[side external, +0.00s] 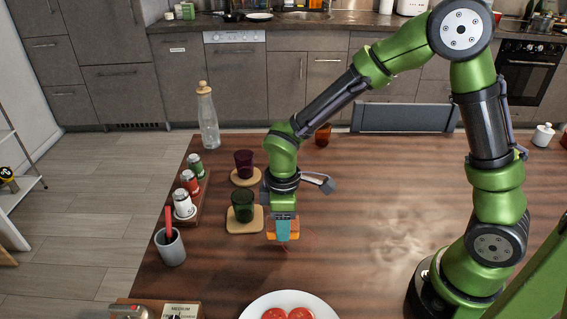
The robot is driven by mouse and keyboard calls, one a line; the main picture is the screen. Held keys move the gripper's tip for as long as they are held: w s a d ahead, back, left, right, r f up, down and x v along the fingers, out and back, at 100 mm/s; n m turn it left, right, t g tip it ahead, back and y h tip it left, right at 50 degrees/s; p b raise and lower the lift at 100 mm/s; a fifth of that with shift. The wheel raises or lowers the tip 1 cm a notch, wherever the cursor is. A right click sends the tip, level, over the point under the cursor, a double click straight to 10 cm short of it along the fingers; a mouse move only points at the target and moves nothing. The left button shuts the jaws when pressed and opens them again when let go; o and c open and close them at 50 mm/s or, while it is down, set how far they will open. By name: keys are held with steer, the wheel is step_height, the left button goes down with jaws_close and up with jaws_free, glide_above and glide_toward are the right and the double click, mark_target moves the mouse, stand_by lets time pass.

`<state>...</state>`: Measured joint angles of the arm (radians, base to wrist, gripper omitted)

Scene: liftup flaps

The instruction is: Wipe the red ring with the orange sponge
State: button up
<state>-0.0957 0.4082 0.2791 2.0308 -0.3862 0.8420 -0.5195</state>
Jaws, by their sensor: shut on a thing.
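The orange sponge (291,236) is held in my gripper (283,231), low over the wooden table in the middle of the side view. My gripper points down and is shut on the sponge, with its fingers covering the sponge's middle. I cannot tell whether the sponge touches the table. A faint reddish mark (310,241), likely part of the red ring, shows on the table just right of the sponge. The rest of the ring is too faint or hidden to make out.
A green cup (243,206) on a wooden coaster stands close left of my gripper, with a purple cup (244,163) behind. A white plate with tomatoes (262,301) is in front. A glass bottle (208,118) stands at the back left. The table's right-middle (370,215) is clear.

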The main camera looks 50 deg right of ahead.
mark_target(316, 240)
steer(key=shift+f, duration=0.85)
step_height(316, 240, down, 2)
steer(key=shift+f, duration=0.1)
steer(key=shift+s+d, duration=0.6)
steer(key=shift+c, duration=0.4)
steer(key=shift+s+d, duration=2.1)
steer(key=shift+w+a, duration=2.5)
steer(key=shift+w+d, duration=0.1)
steer(key=shift+w, duration=0.45)
steer(key=shift+s+d, duration=2.65)
steer(key=shift+s, duration=0.1)
steer(key=shift+w+a, duration=2.7)
steer(key=shift+a, duration=0.05)
steer(key=shift+r, duration=4.15)
